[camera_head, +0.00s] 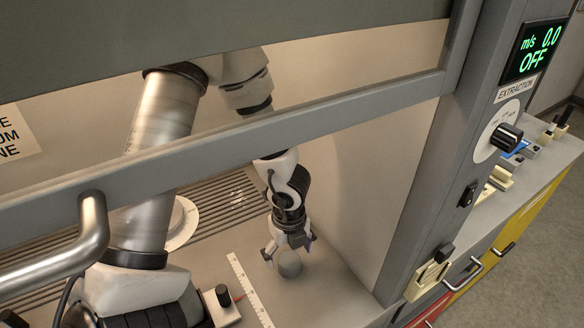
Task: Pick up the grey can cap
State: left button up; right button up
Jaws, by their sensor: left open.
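My left gripper (286,255) points down over the worktop inside the hood, seen through the gap below the hood's front bar. Its fingers are open. A small rounded grey thing, which looks like the grey can cap (290,267), is between and just below the fingertips. The fingers partly cover it, and I cannot tell whether they touch it. My right gripper is not in view.
The hood's grey sash bar (330,108) crosses in front of my arm, with a metal handle (92,235) at left. A white ruler strip (247,290) lies left of the gripper, near a small block with a black knob (223,297). A white disc (183,222) lies behind. The worktop right of the gripper is clear.

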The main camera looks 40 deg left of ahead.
aim_at(290, 260)
pick_arm(q)
jog(key=f, duration=0.2)
jog(key=f+b, duration=0.1)
jog(key=f, duration=0.1)
jog(key=shift+w+f, duration=0.1)
jog(key=shift+w, duration=0.15)
jog(key=shift+w+a, duration=0.1)
jog(key=shift+s+r, duration=0.2)
jog(key=shift+s, duration=0.05)
jog(key=c, duration=0.4)
jog(key=shift+s, duration=0.1)
jog(key=c, duration=0.4)
jog(key=shift+c, duration=0.2)
jog(key=shift+c, duration=0.3)
